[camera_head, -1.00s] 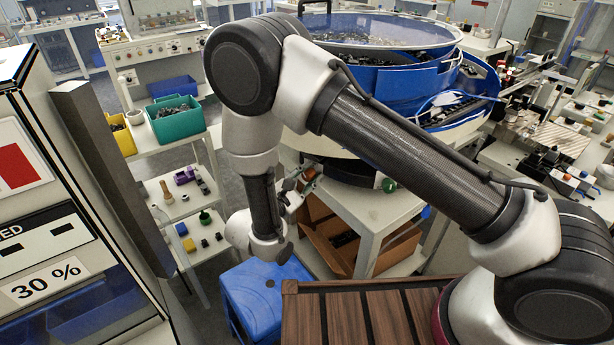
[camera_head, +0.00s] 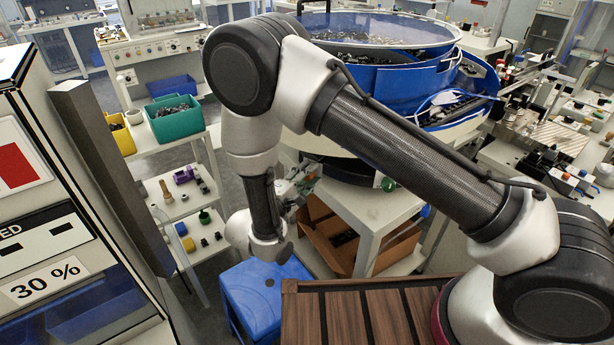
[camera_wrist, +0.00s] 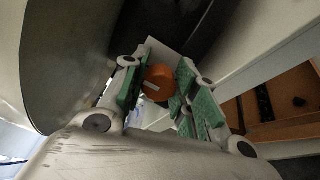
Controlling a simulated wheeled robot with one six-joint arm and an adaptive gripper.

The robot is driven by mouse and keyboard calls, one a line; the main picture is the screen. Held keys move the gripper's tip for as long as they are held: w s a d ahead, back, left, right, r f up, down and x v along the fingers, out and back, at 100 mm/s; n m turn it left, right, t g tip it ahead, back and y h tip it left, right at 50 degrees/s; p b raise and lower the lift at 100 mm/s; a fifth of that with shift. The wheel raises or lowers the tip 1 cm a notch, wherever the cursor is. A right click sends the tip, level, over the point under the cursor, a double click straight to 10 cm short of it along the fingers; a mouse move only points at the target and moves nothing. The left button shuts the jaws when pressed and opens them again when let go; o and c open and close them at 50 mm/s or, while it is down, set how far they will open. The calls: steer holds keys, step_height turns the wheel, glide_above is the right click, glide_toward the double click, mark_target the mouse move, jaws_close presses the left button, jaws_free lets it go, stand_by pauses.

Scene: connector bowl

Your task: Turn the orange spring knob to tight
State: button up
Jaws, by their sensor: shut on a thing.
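The orange spring knob (camera_wrist: 159,82) shows in the wrist view between the green-padded fingers of my gripper (camera_wrist: 160,92). A pale bar mark crosses its face at a slight slant. My gripper is shut on the knob, with one finger on each side. In the head view my gripper (camera_head: 297,184) is at the side of the white stand under the blue bowl feeder (camera_head: 385,85); the knob cannot be made out there. I cannot read a tight mark in either view.
A green knob (camera_head: 389,185) sits on the feeder's base, right of my gripper. A cardboard box (camera_head: 330,240) stands below, and a blue stool (camera_head: 262,295) is in front of it. A shelf with small parts (camera_head: 183,205) stands at the left.

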stand_by(0.4)
steer(key=o, duration=1)
steer(key=shift+s, duration=0.1)
steer(key=v, duration=1.2)
